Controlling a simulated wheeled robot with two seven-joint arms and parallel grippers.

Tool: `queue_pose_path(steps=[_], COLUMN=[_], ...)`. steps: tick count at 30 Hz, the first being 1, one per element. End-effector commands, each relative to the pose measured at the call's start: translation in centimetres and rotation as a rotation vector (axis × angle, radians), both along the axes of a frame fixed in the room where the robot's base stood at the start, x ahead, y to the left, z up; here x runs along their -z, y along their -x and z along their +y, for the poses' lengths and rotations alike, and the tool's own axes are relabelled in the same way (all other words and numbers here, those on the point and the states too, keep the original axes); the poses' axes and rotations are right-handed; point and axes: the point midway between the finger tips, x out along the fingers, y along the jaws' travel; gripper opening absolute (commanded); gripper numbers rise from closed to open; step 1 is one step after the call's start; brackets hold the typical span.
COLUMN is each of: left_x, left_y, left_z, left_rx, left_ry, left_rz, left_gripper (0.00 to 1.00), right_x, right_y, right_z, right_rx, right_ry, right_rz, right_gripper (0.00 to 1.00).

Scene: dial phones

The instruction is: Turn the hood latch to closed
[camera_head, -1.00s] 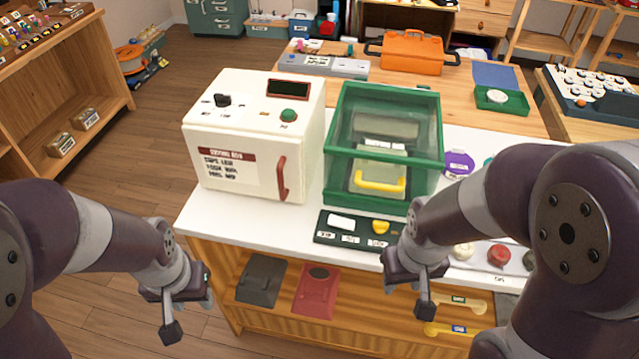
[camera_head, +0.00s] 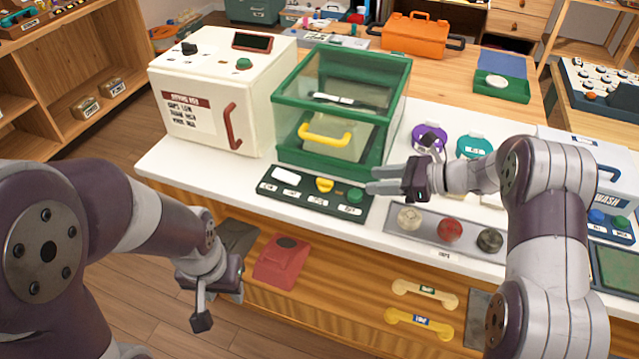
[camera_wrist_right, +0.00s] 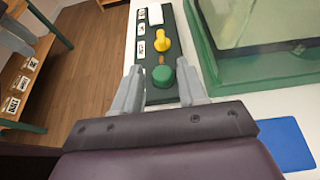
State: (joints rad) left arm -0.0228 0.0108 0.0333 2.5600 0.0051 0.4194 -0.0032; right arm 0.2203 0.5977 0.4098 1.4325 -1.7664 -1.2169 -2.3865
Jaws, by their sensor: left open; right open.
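The green-framed clear hood (camera_head: 342,105) stands on the white counter, with a yellow handle (camera_head: 326,135) on its front. The dark control panel (camera_head: 313,194) lies in front of it with a white piece, a yellow knob (camera_head: 324,184) and a green round knob (camera_head: 355,195). In the right wrist view the yellow knob (camera_wrist_right: 161,42) is farther away and the green knob (camera_wrist_right: 160,76) is nearer. My right gripper (camera_head: 372,181) is open, with its fingers pointing at the green knob; whether they touch it I cannot tell. My left gripper (camera_head: 205,297) is open and empty, low before the counter.
A white oven-like box (camera_head: 208,95) with a red handle stands left of the hood. A grey tray (camera_head: 425,232) with several round lids lies to the right of the panel. Purple (camera_head: 430,138) and teal (camera_head: 473,147) round pieces lie behind it.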

Motion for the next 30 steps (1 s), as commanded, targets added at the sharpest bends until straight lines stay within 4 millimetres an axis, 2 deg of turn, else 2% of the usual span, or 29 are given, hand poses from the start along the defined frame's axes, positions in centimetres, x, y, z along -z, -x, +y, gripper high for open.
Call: queue_pose_path(steps=[9,13,18,25,26,27,29,30], left_x=[-1.0,-1.1,-1.2,-1.2,-1.2,-1.2,-1.2,-1.2], left_y=[0.0,0.0,0.0,0.0,0.0,0.0,0.0,0.0], left_z=[0.0,0.0,0.0,0.0,0.0,0.0,0.0,0.0], left_rx=[0.0,0.0,0.0,0.0,0.0,0.0,0.0,0.0], left_ry=[0.0,0.0,0.0,0.0,0.0,0.0,0.0,0.0], left_rz=[0.0,0.0,0.0,0.0,0.0,0.0,0.0,0.0], left_gripper=[0.42,0.42,0.42,0.42,0.42,0.42,0.42,0.42], right_x=[2.7,3.6,4.2,4.3,4.3,4.3,4.3,4.3], right_y=[-2.1,-2.9,-3.3,-3.4,-3.4,-3.4,-3.4,-3.4], right_z=[6.9,9.1,10.3,10.4,10.4,10.4,10.4,10.4], right_rx=[-0.004,-0.002,0.001,0.002,0.002,0.002,0.002,0.002], right_ry=[0.001,0.001,0.0,0.0,0.0,0.0,0.0,0.0], right_rz=[0.0,-0.001,-0.001,-0.001,-0.001,-0.001,-0.001,-0.001], right_gripper=[0.41,0.41,0.41,0.41,0.38,0.25,0.06,0.01])
